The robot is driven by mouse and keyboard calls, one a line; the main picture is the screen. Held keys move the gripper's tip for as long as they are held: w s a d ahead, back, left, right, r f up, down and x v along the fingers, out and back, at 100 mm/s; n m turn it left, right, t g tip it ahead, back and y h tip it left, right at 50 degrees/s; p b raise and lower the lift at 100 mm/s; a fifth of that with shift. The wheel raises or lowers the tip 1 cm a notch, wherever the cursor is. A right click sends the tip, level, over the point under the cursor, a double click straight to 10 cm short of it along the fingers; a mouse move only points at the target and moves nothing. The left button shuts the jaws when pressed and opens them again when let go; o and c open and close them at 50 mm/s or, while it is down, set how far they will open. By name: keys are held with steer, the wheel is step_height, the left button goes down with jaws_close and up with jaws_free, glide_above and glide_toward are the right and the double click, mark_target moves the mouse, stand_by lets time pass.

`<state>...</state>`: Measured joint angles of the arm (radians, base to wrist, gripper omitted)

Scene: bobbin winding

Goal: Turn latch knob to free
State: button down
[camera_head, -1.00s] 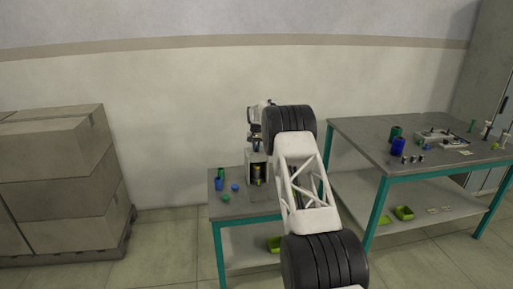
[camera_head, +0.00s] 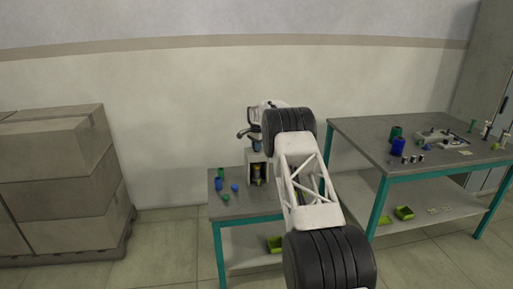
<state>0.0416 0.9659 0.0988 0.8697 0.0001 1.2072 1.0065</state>
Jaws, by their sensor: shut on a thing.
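A winding machine (camera_head: 249,158) stands on the small table (camera_head: 240,207), with a gold and dark bobbin part (camera_head: 257,173) in its front opening. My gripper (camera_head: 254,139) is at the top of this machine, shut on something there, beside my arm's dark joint. What it holds is small and mostly hidden by my own arm; I take it to be the latch knob, but its shape and angle cannot be made out. A blue band shows just under the gripper.
Small green and blue parts (camera_head: 225,197) lie on the small table left of the machine. A larger table (camera_head: 360,140) at the right bears green and blue spools (camera_head: 398,147) and a fixture. Cardboard boxes (camera_head: 60,180) are stacked at the left. Green bins (camera_head: 404,212) sit on a lower shelf.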

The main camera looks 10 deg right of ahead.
stand_by(0.4)
steer(key=c, duration=1.2)
jaws_free()
steer(key=shift+o, duration=0.2)
steer(key=shift+r, duration=3.9)
